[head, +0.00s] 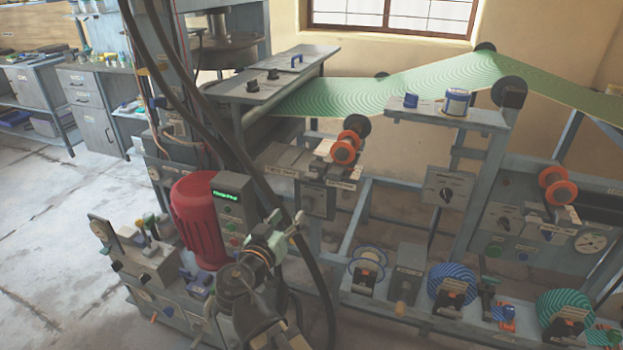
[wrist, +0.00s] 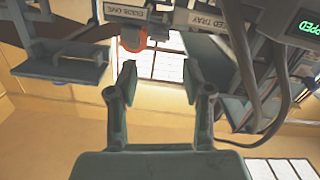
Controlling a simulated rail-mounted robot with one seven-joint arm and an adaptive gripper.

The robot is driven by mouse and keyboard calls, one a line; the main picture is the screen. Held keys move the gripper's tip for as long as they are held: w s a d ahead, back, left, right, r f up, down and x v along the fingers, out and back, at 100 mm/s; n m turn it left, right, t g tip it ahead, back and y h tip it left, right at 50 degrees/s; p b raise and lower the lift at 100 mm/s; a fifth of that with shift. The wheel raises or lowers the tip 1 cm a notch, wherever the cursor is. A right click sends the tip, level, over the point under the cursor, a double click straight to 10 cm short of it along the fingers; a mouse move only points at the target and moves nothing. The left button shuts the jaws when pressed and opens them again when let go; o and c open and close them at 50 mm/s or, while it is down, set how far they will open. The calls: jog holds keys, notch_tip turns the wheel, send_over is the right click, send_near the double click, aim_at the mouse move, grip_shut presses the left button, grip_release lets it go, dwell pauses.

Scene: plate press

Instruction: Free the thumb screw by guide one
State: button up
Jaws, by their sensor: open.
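The guide one label (wrist: 124,14) shows upside down at the top of the wrist view. In the head view the guide one area (head: 341,184) is on the machine's front rail, below an orange spool-like wheel (head: 345,148). That orange wheel (wrist: 133,38) also shows partly in the wrist view. I cannot clearly make out a separate thumb screw; small parts beside the wheel are too small to tell. My gripper (head: 286,229) is open and empty, below and left of guide one in the head view. Its two fingers (wrist: 160,84) stand apart in the wrist view.
A green patterned web (head: 400,88) runs over rollers at upper right. A red motor (head: 199,220) and a control box with a green display (head: 233,207) stand left of my gripper. Dark cables (head: 262,178) hang close by. A shelf (head: 445,114) holds a blue-labelled tin (head: 456,102).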

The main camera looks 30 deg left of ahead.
aim_at(310, 177)
jog(key=w+a, duration=0.1)
jog(key=w, duration=0.4)
jog(key=w+a+r+m+p, duration=0.1)
jog(key=w, duration=0.5)
jog(key=w+a+m, duration=0.1)
jog(key=w, duration=0.5)
jog(key=shift+w+a+r+t+y, duration=0.1)
jog(key=shift+a+r+t+y, duration=0.1)
jog(key=shift+t+y, duration=0.15)
jog(key=shift+d, duration=0.1)
jog(key=c, duration=0.9)
